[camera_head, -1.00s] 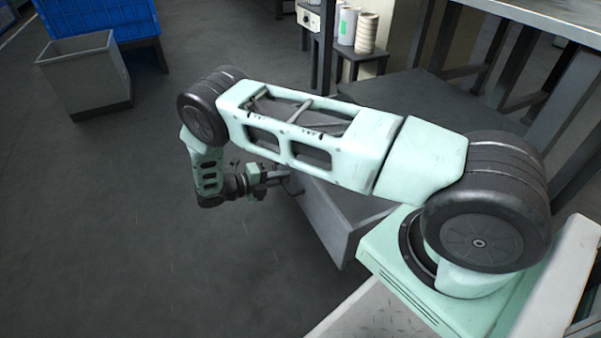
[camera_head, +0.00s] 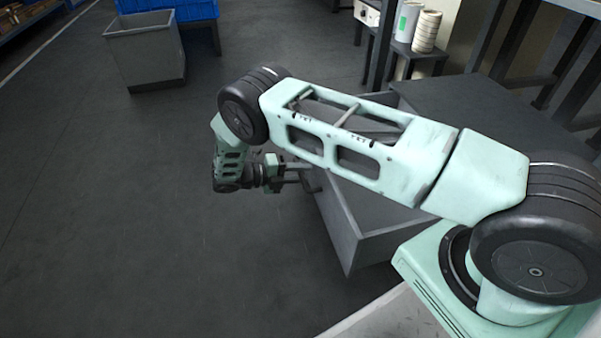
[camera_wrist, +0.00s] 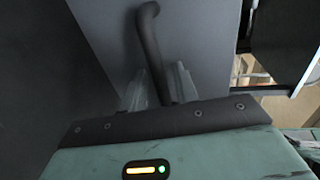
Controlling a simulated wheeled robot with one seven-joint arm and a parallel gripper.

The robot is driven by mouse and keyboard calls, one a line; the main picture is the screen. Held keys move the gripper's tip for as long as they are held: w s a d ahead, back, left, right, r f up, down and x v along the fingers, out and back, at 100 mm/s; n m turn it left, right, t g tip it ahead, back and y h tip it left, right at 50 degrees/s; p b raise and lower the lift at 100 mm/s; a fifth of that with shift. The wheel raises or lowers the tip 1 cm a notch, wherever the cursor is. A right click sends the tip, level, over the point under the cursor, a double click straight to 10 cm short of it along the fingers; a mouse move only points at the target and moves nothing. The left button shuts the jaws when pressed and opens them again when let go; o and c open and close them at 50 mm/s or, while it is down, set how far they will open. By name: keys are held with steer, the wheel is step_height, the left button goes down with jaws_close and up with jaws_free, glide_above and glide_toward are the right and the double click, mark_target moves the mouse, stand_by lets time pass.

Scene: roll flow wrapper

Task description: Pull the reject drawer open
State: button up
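The grey reject drawer (camera_head: 383,215) stands pulled out to the left of its dark cabinet (camera_head: 470,105) in the head view, and part of its open inside shows. My arm crosses above it and hides part of it. My gripper (camera_head: 294,174) is at the outer side of the drawer front, at the dark bar handle. In the wrist view the handle (camera_wrist: 150,45) runs down from the grey drawer front (camera_wrist: 195,35) between the two fingers of my gripper (camera_wrist: 160,88). The fingers look closed on the handle.
A grey bin (camera_head: 146,55) and a blue crate (camera_head: 190,10) stand at the upper left. A small stand (camera_head: 412,52) with rolls is at the top, beyond the cabinet. The floor (camera_head: 100,220) left of the drawer is clear.

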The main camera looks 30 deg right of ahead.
steer(key=b+v, duration=0.3)
steer(key=v, duration=1.4)
steer(key=shift+a, duration=0.2)
steer(key=shift+w, duration=0.1)
